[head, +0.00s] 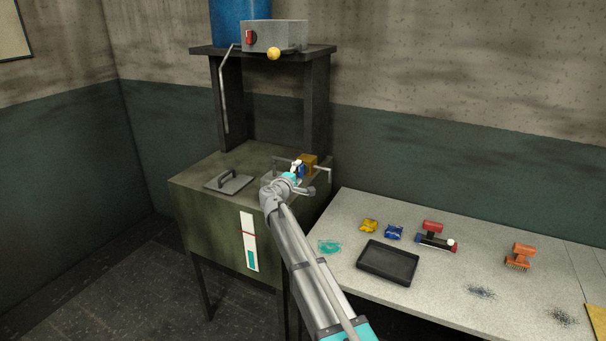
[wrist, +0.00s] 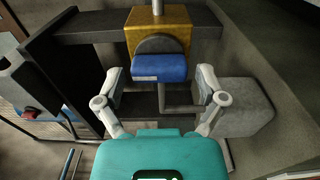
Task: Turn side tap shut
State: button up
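The side tap has a brass-coloured block (head: 308,159) on the green tank, with a pipe running out to its right. In the wrist view, the block (wrist: 144,38) carries a dark rounded disc and a blue handle (wrist: 160,68), which lies crosswise. The handle shows small in the head view (head: 301,170). My gripper (wrist: 161,78) is open, one finger on each side of the blue handle, with a visible gap on both sides. In the head view, my gripper (head: 293,176) is at the tap and hides part of it.
The green tank (head: 207,222) bears a lidded hatch (head: 229,183) and a level gauge (head: 249,242). A shelf (head: 318,51) above holds a blue drum (head: 232,22) and a grey box (head: 281,36). A bench (head: 455,290) at right holds a black tray (head: 387,263), packets and brushes.

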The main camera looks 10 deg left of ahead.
jog(key=shift+d, duration=0.25)
jog(key=v, duration=1.2)
dwell(0.6)
